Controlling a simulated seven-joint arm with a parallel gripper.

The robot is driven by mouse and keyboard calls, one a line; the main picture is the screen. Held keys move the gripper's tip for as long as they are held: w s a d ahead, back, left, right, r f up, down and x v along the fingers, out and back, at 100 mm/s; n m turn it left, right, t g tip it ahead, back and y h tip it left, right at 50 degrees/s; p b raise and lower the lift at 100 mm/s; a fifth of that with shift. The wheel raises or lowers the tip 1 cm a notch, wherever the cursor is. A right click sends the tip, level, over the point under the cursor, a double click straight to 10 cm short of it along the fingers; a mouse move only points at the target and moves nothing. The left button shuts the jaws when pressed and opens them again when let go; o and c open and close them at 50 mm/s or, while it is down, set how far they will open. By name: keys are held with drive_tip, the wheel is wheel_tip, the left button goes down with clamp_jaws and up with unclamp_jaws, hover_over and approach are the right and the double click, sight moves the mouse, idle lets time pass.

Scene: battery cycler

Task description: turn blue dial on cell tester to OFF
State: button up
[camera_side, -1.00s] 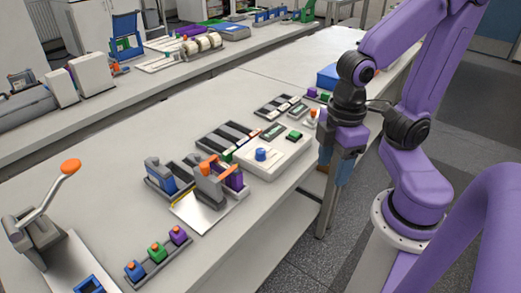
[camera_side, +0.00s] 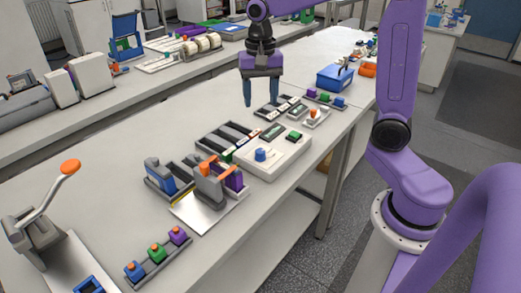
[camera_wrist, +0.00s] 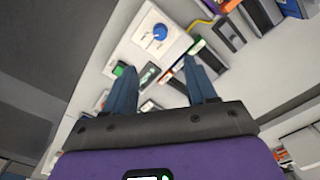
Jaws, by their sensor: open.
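The cell tester (camera_side: 283,164) is a white box on the front bench, with a blue dial (camera_side: 261,154) on its top and a green button beside a small dark display. In the wrist view the tester (camera_wrist: 138,51) is at the top, and its blue dial (camera_wrist: 160,31) has a pale round base with marks too small to read. My gripper (camera_side: 261,100) is open and empty, pointing down above the bench behind the tester, clear of the dial. In the wrist view its two fingers (camera_wrist: 163,76) are spread, with the dial beyond them.
Dark trays with slots (camera_side: 222,137) lie just behind the tester. A grey clamp with an orange handle (camera_side: 209,183) stands to its left. A blue bin (camera_side: 334,77) and a row of small coloured knobs (camera_side: 325,98) are to the right.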

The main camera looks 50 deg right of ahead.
sight(260, 151)
wheel_tip(260, 151, down, 18)
drive_tip(key=shift+w+d+r, duration=0.1)
drive_tip(key=shift+r, duration=0.15)
idle(0.4)
drive_tip(key=c, duration=1.1)
